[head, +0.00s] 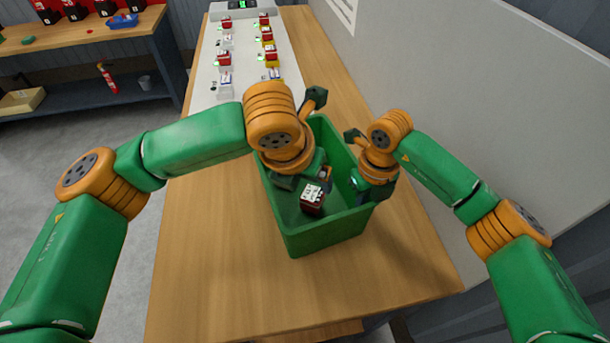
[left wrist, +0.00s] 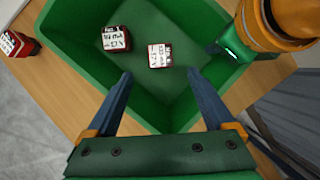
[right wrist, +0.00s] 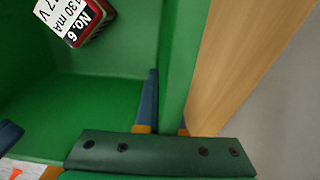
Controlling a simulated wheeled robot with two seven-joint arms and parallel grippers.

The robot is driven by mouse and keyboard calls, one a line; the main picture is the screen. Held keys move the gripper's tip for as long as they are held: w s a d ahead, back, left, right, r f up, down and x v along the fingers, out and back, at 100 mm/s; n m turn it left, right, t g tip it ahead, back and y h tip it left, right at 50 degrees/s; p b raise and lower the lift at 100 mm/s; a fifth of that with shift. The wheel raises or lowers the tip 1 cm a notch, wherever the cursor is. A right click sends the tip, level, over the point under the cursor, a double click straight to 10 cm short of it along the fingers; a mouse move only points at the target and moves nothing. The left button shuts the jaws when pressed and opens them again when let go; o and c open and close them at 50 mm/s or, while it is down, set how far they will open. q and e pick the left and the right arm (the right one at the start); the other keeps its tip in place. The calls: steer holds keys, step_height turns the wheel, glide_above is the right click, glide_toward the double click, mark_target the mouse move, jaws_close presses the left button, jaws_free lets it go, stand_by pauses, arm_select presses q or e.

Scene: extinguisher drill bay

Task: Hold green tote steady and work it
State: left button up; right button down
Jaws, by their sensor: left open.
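The green tote (head: 325,238) stands on the wooden table. Two dark red blocks with white labels lie inside: one block (head: 312,199) shows clearly in the head view, and both the left block (left wrist: 116,39) and the right block (left wrist: 160,56) show in the left wrist view. My left gripper (left wrist: 160,75) is open and empty above the tote, its fingers spread short of the blocks. My right gripper (right wrist: 168,95) straddles the tote's side wall (right wrist: 182,65), one finger inside, the other mostly hidden behind it. A block labelled No. 6 (right wrist: 75,18) shows in the right wrist view.
A white strip (head: 245,50) with several red-topped items on stands runs along the table's far part. Another red block (left wrist: 15,45) lies outside the tote in the left wrist view. A grey wall (head: 480,90) borders the right. The table's near left is clear.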

stand_by(0.3)
steer(key=c, duration=1)
jaws_free()
steer(key=shift+o, duration=0.2)
